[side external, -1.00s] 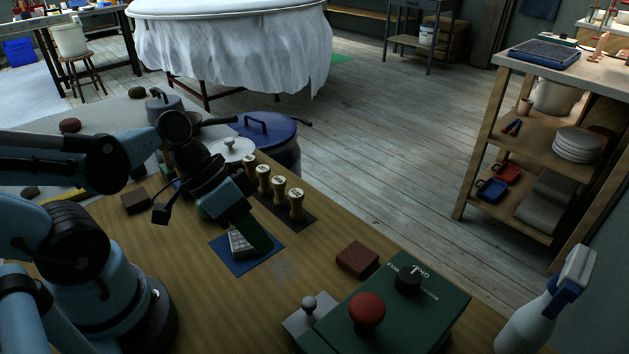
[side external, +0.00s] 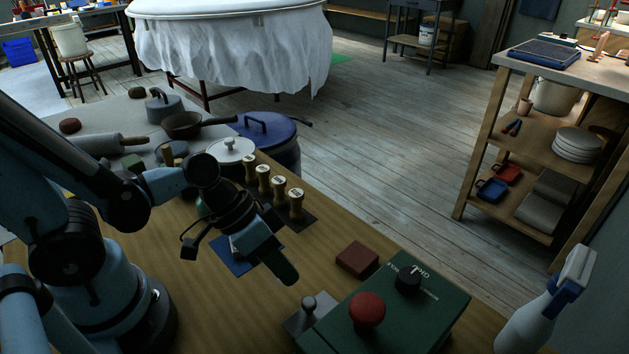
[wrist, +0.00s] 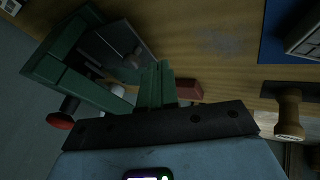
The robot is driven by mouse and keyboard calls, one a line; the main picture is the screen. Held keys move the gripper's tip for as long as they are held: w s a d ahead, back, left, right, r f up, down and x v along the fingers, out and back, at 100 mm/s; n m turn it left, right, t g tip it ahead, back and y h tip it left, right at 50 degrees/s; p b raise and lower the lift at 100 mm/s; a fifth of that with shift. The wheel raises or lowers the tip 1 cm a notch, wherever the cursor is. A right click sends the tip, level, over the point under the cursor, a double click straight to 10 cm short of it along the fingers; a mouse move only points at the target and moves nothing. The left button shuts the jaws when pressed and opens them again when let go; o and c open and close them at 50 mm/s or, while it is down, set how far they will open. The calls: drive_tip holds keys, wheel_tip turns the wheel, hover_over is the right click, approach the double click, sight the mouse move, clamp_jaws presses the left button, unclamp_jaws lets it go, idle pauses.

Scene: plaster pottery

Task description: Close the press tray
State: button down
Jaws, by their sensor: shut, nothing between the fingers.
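The press (side external: 400,315) is a dark green box with a red knob and a black knob on top. Its grey tray (side external: 294,325) sticks out of the side facing my arm and has a small round metal knob (side external: 308,304). In the wrist view the press (wrist: 45,68) shows at the left, with the tray (wrist: 98,48) and its knob standing out. My gripper (side external: 288,280) is shut and empty, its green fingers over the table just behind and left of the tray knob, apart from it. Its tip also shows in the wrist view (wrist: 157,80).
A reddish-brown block (side external: 357,259) lies behind the press. Several wooden stamps (side external: 280,190) stand on a dark strip. A blue mat (side external: 232,262) lies partly behind my gripper. A spray bottle (side external: 545,310) stands at right. The wood before the tray is clear.

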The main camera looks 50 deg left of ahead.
drive_tip(key=shift+s+d+f, duration=0.1)
drive_tip(key=shift+d, duration=0.5)
drive_tip(key=shift+s+d+f, duration=0.1)
drive_tip(key=shift+d, duration=0.5)
